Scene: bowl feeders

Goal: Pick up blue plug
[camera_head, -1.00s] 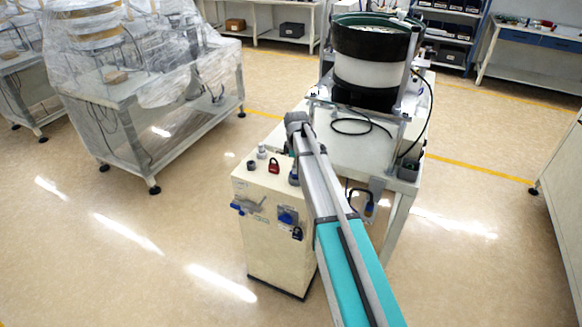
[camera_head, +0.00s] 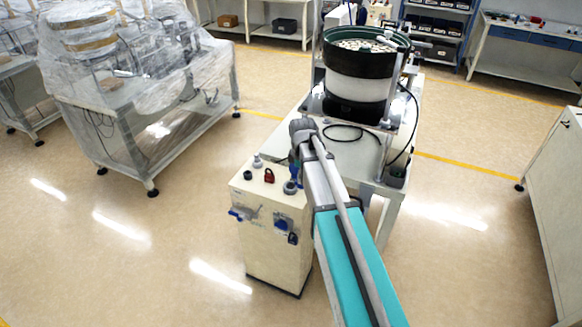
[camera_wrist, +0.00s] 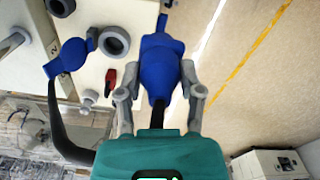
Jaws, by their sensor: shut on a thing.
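The blue plug (camera_wrist: 160,68) is between the two grey fingers of my gripper (camera_wrist: 157,80) in the wrist view. The fingers are shut on its sides, and its narrow end points away from my palm. In the head view a bit of blue (camera_head: 294,166) shows just under the end of my arm, above the cream cabinet (camera_head: 275,245). My gripper is mostly hidden there. Another blue part (camera_wrist: 70,57) with a black cable (camera_wrist: 60,125) is at the left in the wrist view. I cannot tell whether that cable joins the held plug.
The white table (camera_head: 345,157) with the bowl feeder (camera_head: 362,75) stands right behind. Floor (camera_head: 150,260) to the left is open.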

